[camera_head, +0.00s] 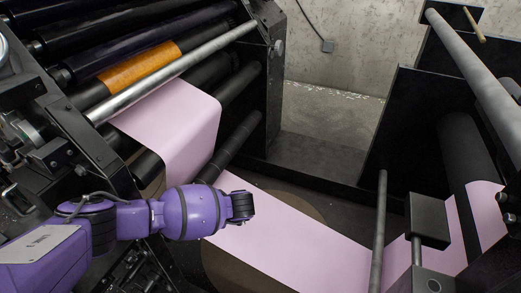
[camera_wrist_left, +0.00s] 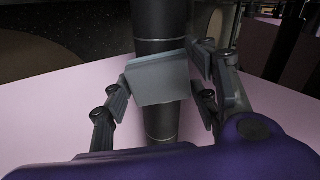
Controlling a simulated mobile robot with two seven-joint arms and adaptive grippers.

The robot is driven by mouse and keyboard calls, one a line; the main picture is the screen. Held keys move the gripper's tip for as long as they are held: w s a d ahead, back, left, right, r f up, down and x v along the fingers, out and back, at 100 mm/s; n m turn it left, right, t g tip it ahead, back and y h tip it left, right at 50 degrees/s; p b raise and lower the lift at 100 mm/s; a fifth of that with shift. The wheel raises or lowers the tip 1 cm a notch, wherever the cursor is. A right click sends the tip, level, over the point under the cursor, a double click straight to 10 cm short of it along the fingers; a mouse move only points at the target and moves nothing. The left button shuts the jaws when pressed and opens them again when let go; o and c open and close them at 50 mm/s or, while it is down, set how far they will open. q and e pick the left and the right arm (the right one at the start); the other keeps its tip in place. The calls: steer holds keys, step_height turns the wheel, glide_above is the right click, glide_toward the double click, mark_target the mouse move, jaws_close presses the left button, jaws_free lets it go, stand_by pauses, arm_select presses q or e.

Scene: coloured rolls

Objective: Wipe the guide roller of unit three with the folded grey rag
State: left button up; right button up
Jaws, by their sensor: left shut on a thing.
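The folded grey rag (camera_wrist_left: 158,82) is a flat grey piece between the fingers of my left gripper (camera_wrist_left: 163,76) in the left wrist view, and the gripper is shut on it. A dark guide roller (camera_wrist_left: 160,22) runs behind the rag, showing above and below it. I cannot tell whether the rag touches it. In the head view, my left arm reaches in from the lower left and its wrist end (camera_head: 240,206) is over the pink web. The fingers and rag are hidden there. A dark roller (camera_head: 233,142) slants up just beyond the wrist. My right gripper is out of view.
A pink web (camera_head: 295,237) crosses below my arm toward the right-hand machine frame. The left press unit holds several rollers, including a shiny metal bar (camera_head: 170,75) and an orange-banded roller (camera_head: 140,62). A thin upright rod (camera_head: 379,225) and a dark block (camera_head: 427,220) stand at right.

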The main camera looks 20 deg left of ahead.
arm_select(q)
steer(key=shift+a+f, duration=0.15)
steer(key=shift+a, duration=0.05)
steer(key=shift+w+b, duration=0.35)
steer(key=shift+w, duration=0.1)
steer(key=w+b, duration=0.1)
steer(key=w, duration=0.2)
steer(key=shift+d, duration=0.15)
steer(key=shift+r, duration=0.2)
steer(key=shift+s, duration=0.1)
